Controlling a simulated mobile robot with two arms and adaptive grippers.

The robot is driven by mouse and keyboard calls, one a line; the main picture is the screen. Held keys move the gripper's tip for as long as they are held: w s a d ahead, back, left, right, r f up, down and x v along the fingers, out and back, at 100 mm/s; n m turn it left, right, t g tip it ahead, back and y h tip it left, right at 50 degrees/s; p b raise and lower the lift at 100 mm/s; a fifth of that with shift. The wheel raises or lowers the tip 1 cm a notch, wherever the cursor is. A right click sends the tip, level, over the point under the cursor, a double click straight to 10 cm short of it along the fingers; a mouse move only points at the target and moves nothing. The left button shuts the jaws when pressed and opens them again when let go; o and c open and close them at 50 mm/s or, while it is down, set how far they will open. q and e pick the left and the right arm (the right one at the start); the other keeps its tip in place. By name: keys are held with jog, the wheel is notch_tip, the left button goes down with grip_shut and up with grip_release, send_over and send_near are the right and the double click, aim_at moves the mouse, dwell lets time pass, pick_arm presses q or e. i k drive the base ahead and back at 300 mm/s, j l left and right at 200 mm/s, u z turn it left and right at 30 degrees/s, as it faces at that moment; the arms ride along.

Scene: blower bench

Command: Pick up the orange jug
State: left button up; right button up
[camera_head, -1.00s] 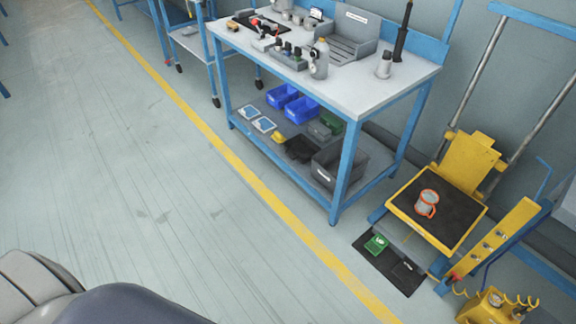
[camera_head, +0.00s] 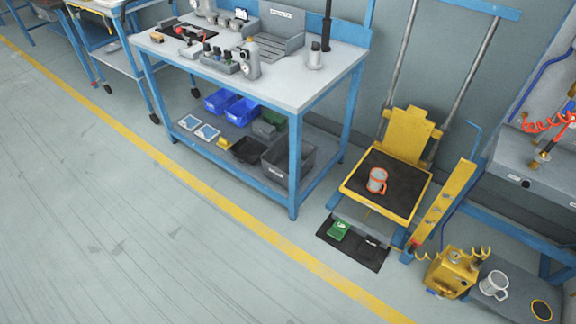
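The orange jug (camera_head: 377,181) looks like a small grey cup with an orange rim, orange base and orange handle. It stands upright on the black top of a yellow-edged platform (camera_head: 346,190), right of the workbench. Neither of my grippers is in view, and nothing touches the jug.
A blue-framed workbench (camera_head: 290,92) with tools and a lower shelf of bins stands left of the platform. A black mat (camera_head: 366,256) with a green item lies in front. A yellow box (camera_head: 445,275) and a white mug (camera_head: 494,285) are lower right. The left floor is clear.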

aim_at(378, 175)
jog(key=z, duration=0.35)
jog(key=i+j+z, duration=0.3)
jog(key=j+z, duration=0.15)
jog(key=j, duration=0.2)
jog(key=i+j+z, duration=0.2)
jog(key=j+z, duration=0.25)
jog(key=j, duration=0.25)
